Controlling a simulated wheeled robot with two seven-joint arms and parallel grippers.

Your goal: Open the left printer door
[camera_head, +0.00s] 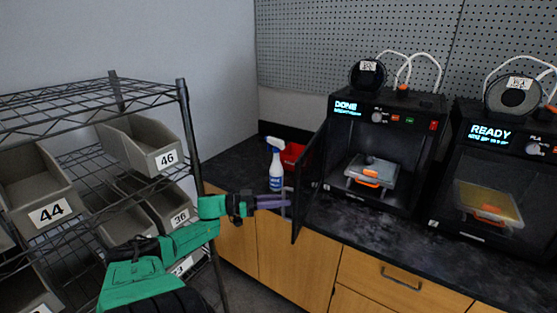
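The left printer (422,161) is a black box on the counter with "DONE" on its display. Its dark door (308,188) stands swung out to the left, so the front is open and the print bed (368,172) inside shows, with a grey and orange object on it. My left gripper (286,201) is at the door's outer face, its purple fingertips at the grey door handle (287,193). The fingers look close together, but I cannot tell whether they grip the handle. My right gripper is not in view.
The right printer (462,160), reading "READY", stands beside it on the dark counter (385,238). A spray bottle (276,168) and a red bin (293,154) stand behind the open door. A wire rack (184,110) with grey bins is close by my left arm.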

